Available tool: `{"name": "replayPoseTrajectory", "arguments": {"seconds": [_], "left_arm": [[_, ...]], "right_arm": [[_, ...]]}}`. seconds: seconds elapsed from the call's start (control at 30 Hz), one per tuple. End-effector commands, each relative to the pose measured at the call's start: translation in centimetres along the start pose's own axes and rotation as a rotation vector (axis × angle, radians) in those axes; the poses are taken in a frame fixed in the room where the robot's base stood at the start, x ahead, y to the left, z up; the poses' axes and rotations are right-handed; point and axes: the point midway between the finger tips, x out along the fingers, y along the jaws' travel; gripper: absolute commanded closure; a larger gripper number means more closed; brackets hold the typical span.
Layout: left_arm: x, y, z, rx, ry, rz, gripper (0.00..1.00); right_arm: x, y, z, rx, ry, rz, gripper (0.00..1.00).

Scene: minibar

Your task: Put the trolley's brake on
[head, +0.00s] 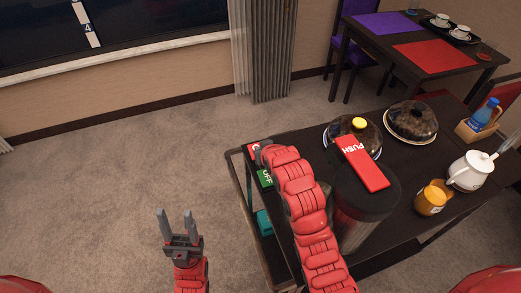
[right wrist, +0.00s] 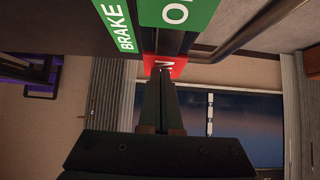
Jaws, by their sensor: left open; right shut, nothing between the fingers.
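The dark trolley (head: 405,165) stands right of centre in the head view. At its left end are a green OFF plate (head: 265,177) and a red plate (head: 252,149), partly hidden by my right arm. The right wrist view shows the green plate (right wrist: 180,12), a green BRAKE label (right wrist: 115,25) and the red plate (right wrist: 165,66), with an N readable. My right gripper (right wrist: 162,78) is shut and empty, its tips overlapping the red plate; I cannot tell if they touch. It is hidden in the head view. My left gripper (head: 175,213) is open and empty above the carpet.
A black bin with a red PUSH flap (head: 362,163) stands by my right arm. The carpet (head: 110,180) at left is clear.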

Motion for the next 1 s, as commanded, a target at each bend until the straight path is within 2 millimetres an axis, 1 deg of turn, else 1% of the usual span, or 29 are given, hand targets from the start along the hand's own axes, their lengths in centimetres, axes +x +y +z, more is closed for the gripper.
{"name": "replayPoseTrajectory", "arguments": {"seconds": [0.03,0.23,0.33,0.73,0.87,0.97,1.0], "left_arm": [[-0.1,0.0,0.0,0.0,0.0,0.0,0.5],[-0.7,0.0,0.1,0.0,0.0,0.0,0.5],[-1.4,0.1,0.2,0.0,0.0,0.0,0.5],[-1.2,0.1,0.2,0.0,0.0,0.0,0.5],[-1.0,0.1,0.2,0.0,0.0,0.0,0.5],[-0.8,0.0,0.1,0.0,0.0,0.0,0.5],[-0.6,0.0,0.1,0.0,0.0,0.0,0.5]], "right_arm": [[0.2,0.0,-0.3,0.001,-0.03,-0.001,1.0],[1.0,-0.1,0.0,0.0,-0.154,-0.002,1.0],[1.4,-0.1,0.2,0.0,-0.163,-0.002,1.0],[1.3,0.0,-0.1,0.0,-0.163,-0.001,1.0],[0.8,0.1,-1.2,0.0,-0.161,0.0,1.0],[0.2,0.2,-2.8,0.001,-0.162,0.0,1.0],[-0.2,0.3,-3.7,0.001,-0.161,0.0,1.0]]}}
